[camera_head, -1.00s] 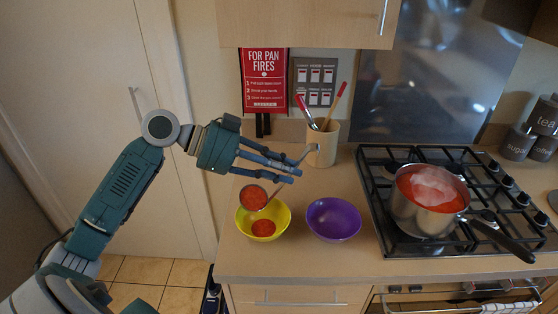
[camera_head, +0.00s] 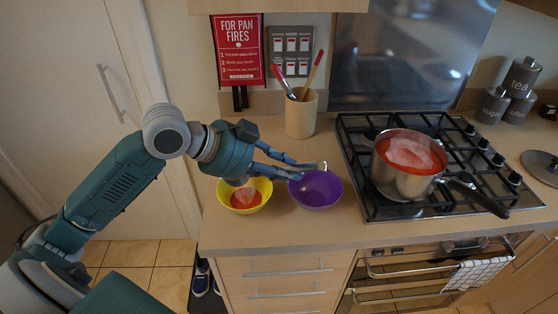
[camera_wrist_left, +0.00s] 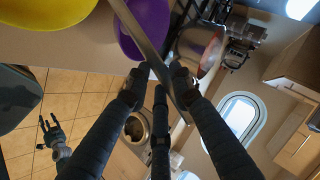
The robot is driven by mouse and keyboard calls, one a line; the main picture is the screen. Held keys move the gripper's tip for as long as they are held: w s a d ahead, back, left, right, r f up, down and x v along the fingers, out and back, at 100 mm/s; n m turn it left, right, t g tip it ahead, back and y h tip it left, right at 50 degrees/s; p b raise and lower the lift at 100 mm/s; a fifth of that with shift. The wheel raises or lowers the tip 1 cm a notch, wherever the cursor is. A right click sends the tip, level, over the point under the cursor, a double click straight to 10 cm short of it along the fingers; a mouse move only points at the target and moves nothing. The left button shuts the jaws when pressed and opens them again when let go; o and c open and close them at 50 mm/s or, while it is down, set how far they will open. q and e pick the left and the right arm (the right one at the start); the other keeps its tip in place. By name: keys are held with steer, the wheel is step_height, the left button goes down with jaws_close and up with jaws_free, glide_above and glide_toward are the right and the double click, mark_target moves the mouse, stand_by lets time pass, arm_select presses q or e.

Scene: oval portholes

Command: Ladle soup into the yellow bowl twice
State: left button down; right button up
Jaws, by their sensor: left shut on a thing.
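My left gripper (camera_head: 299,169) is shut on the metal ladle (camera_wrist_left: 143,38), above and between the two bowls. The ladle's handle crosses between the fingers in the left wrist view; its cup is mostly hidden behind the gripper in the head view. The yellow bowl (camera_head: 262,188) stands on the counter below the hand, with red soup (camera_head: 246,201) in its bottom. The silver pot (camera_head: 397,181) of red soup sits on the hob, a pale glare on its surface. My right gripper (camera_wrist_left: 50,131) shows only in the left wrist view, low over the floor, fingers spread and empty.
An empty-looking purple bowl (camera_head: 316,190) stands right of the yellow bowl. A utensil holder (camera_head: 301,115) is behind it by the wall. The pot's handle (camera_head: 478,196) points to the front right over the hob (camera_head: 362,205). The front counter strip is clear.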

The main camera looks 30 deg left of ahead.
arm_select(q)
steer(key=s+d+f+m+t+y, duration=0.1)
steer(key=d+f+m+y, duration=0.1)
steer(key=d+f+y, duration=0.2)
steer(key=shift+f+p, duration=0.3)
steer(key=shift+f, duration=1.45)
stand_by(0.4)
